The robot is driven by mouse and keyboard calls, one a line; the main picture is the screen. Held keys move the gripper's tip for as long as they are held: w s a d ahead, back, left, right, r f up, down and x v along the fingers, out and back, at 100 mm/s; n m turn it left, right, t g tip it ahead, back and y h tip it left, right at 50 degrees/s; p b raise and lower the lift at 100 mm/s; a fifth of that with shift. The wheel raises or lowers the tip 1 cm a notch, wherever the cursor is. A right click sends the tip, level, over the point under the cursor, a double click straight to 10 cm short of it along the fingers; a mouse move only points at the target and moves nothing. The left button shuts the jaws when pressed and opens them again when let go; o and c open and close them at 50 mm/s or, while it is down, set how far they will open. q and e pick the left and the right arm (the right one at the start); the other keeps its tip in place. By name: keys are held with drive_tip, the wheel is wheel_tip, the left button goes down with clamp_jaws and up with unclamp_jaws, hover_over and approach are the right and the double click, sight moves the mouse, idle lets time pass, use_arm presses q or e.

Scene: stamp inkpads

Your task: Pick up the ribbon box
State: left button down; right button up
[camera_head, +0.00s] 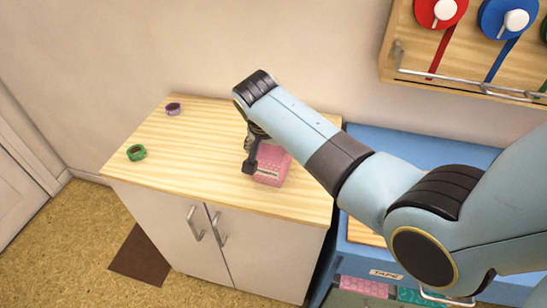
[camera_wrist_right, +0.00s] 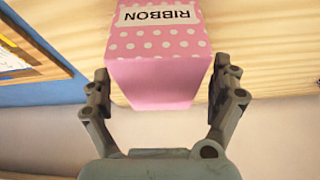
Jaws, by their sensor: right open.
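The ribbon box (camera_head: 272,166) is pink with white dots and stands on the wooden cabinet top (camera_head: 190,160). In the right wrist view the box (camera_wrist_right: 155,75) shows its white "RIBBON" label at the top of the picture. My right gripper (camera_wrist_right: 161,88) is open, with one finger on each side of the box's near end. A gap shows on the left side; the right finger is very close to the box, and I cannot tell whether it touches. In the head view the right gripper (camera_head: 252,160) is at the box's left side, and my arm partly covers the area behind it. My left gripper is not in view.
A blue unit (camera_head: 387,148) with a "TAPE" label stands right of the cabinet. A wall rack (camera_head: 470,55) holds ribbon spools above. The left cabinet top is mostly free.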

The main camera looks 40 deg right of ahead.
drive_tip(key=shift+f, duration=0.15)
drive_tip(key=shift+f, duration=0.1)
idle(0.4)
drive_tip(key=shift+c, duration=0.2)
drive_tip(key=c, duration=1.3)
